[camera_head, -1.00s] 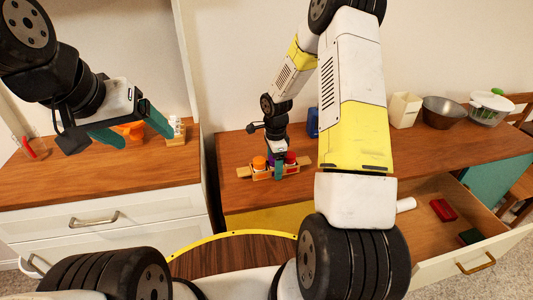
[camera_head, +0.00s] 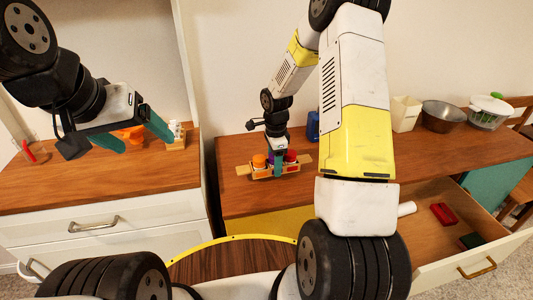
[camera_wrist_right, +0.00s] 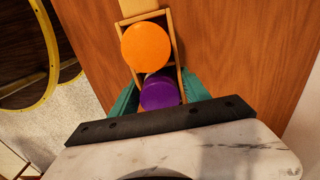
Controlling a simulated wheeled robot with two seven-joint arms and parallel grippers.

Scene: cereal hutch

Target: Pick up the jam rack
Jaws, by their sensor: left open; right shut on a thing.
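The jam rack (camera_head: 262,176) is a light wooden holder with handles at its ends, at the front left of the right-hand wooden counter. It holds an orange-lidded jar (camera_head: 259,160), a red-lidded jar (camera_head: 291,156) and a purple-lidded jar (camera_wrist_right: 160,93). My right gripper (camera_head: 277,164) points down over the middle of the rack and is shut on it; its teal fingers are at the rack's two long sides in the right wrist view (camera_wrist_right: 160,96). Whether the rack touches the counter is hard to tell. My left gripper (camera_head: 134,133) is open and empty above the left cabinet.
The right counter (camera_head: 365,165) carries a cream container (camera_head: 405,113), a metal bowl (camera_head: 441,113) and a white lidded pot (camera_head: 490,113). A drawer (camera_head: 440,259) stands open below, with a red item (camera_head: 443,213). A small bottle stand (camera_head: 176,138) is near my left gripper.

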